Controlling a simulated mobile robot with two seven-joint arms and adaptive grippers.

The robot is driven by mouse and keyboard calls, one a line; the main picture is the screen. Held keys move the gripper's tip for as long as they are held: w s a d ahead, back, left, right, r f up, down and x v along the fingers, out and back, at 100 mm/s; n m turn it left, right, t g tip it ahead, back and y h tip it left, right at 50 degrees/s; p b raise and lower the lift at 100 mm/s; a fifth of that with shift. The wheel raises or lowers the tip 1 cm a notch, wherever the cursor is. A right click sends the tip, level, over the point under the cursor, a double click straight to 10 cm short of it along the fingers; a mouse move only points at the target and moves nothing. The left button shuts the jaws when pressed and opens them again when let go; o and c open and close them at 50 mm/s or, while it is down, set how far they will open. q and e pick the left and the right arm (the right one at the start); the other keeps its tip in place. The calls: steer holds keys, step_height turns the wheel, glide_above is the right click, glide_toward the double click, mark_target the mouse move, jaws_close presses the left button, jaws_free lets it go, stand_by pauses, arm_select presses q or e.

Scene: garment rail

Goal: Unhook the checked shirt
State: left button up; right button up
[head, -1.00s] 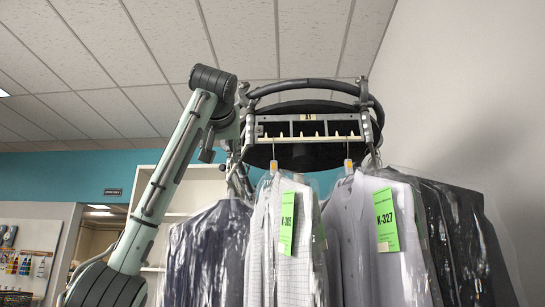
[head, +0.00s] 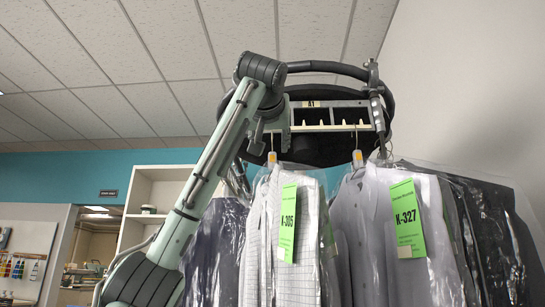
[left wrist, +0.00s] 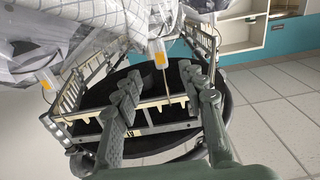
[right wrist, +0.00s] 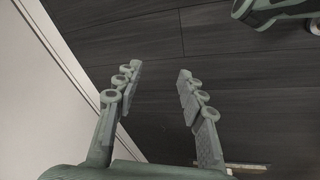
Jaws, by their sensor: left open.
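The checked shirt (head: 258,240), white with a fine grid, hangs in clear plastic with a green K-305 tag (head: 288,222). Its hanger's orange neck piece (head: 272,158) hangs below the toothed rail (head: 335,127). My left gripper (head: 265,135) is at the hanger hook, just above the shirt. In the left wrist view the shirt (left wrist: 108,12) is at the top, and the open fingers (left wrist: 160,88) stand on either side of the hook wire; contact cannot be told. My right gripper (right wrist: 155,78) is open and empty over the dark floor.
A grey shirt with tag K-327 (head: 408,218) hangs close on the right, with dark garments (head: 490,230) beyond it. Another dark garment (head: 213,245) hangs on the left. A white shelf (head: 150,190) stands behind. A white wall is at right.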

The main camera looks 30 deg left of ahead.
mark_target(272, 157)
arm_select(q)
steer(key=p+x, duration=0.1)
steer(key=x, duration=0.3)
steer(key=shift+w+a+p, duration=0.1)
steer(key=shift+w+p, duration=0.05)
steer(key=shift+p, duration=0.15)
steer(key=shift+x, duration=2.7)
arm_select(e)
steer(key=s+f, duration=0.3)
steer(key=f, duration=0.2)
steer(key=shift+d+f+g, duration=0.35)
steer(key=shift+f+g, duration=0.05)
steer(key=shift+s, duration=0.1)
arm_select(q)
jaws_close()
steer(key=shift+r, duration=0.15)
steer(key=shift+r, duration=1.6)
